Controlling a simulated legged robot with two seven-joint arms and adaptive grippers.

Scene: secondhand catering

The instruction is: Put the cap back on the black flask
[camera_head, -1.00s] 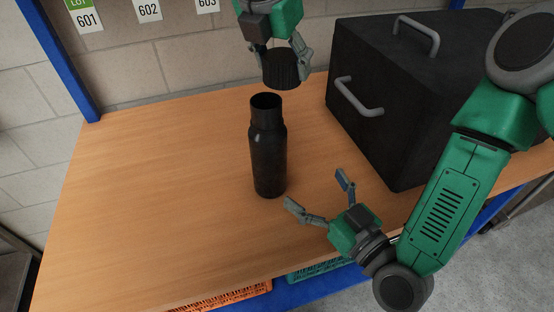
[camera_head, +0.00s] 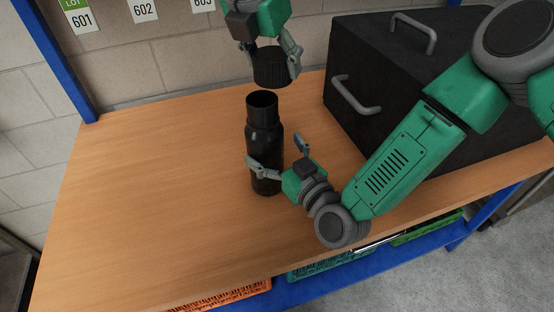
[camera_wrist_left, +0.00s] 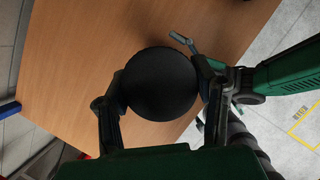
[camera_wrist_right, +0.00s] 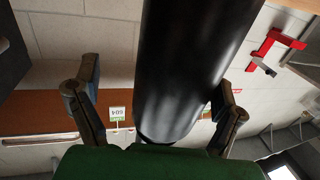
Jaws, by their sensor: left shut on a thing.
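The black flask (camera_head: 263,138) stands upright and uncapped on the wooden table, its open neck facing up. My left gripper (camera_head: 273,72) is shut on the black ribbed cap (camera_head: 272,68) and holds it above the flask's mouth, slightly to the right. In the left wrist view the cap's round top (camera_wrist_left: 161,84) hides the flask. My right gripper (camera_head: 280,160) is open low at the flask, one finger on its near left side and the other to its right. In the right wrist view the flask (camera_wrist_right: 190,70) stands between the spread fingers; contact is unclear.
A large black box (camera_head: 400,80) with grey handles stands on the right of the table (camera_head: 150,190). The table's left side is clear. Crates, one orange (camera_head: 235,296), sit below the front edge. A block wall with lot labels (camera_head: 143,10) is behind.

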